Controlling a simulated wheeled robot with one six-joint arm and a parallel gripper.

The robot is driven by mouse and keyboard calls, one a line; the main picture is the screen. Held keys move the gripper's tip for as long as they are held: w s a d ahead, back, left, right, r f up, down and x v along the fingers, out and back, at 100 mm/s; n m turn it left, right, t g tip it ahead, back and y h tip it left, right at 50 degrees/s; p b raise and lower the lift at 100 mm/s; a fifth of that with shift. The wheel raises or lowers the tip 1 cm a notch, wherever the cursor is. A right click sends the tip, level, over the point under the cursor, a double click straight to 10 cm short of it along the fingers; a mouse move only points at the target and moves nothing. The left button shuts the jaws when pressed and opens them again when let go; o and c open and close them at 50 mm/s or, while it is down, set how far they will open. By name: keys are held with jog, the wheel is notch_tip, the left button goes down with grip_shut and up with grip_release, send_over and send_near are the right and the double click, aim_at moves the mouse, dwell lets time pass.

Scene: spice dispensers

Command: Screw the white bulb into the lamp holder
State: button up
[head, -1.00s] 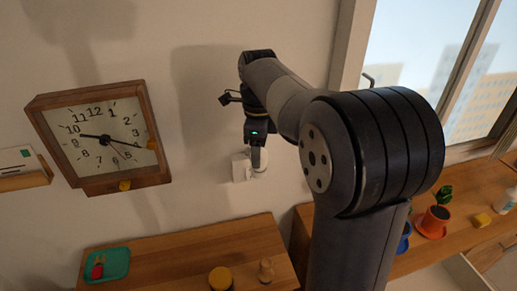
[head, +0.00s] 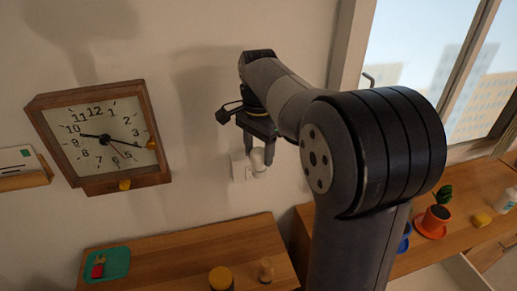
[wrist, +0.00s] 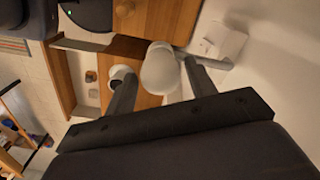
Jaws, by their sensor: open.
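The white bulb (head: 258,158) is at the wall on the lamp holder (head: 240,168), a small white fitting fixed to the wall. In the wrist view the bulb (wrist: 160,70) shows large and pale between my spread fingers, with a gap on each side. The holder (wrist: 222,40) is at the upper right there. My gripper (head: 258,158) is open, with a finger on either side of the bulb. How deep the bulb sits in the holder is hidden.
A wooden clock (head: 103,137) hangs on the wall to the left. Below is a wooden shelf (head: 170,262) with a green tray (head: 108,264), a yellow-topped jar (head: 221,279) and a small wooden piece (head: 266,270). A window is at right.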

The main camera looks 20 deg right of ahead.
jog(key=n, duration=0.6)
jog(key=shift+n, duration=0.3)
jog(key=shift+c, duration=0.4)
jog(key=c, duration=0.8)
jog(key=m, duration=0.7)
jog(key=shift+c, duration=0.2)
jog(key=o, duration=1.2)
jog(key=shift+c, duration=0.2)
notch_tip(320, 180, up, 11)
jog(key=shift+b, duration=0.35)
jog(key=shift+f, duration=0.15)
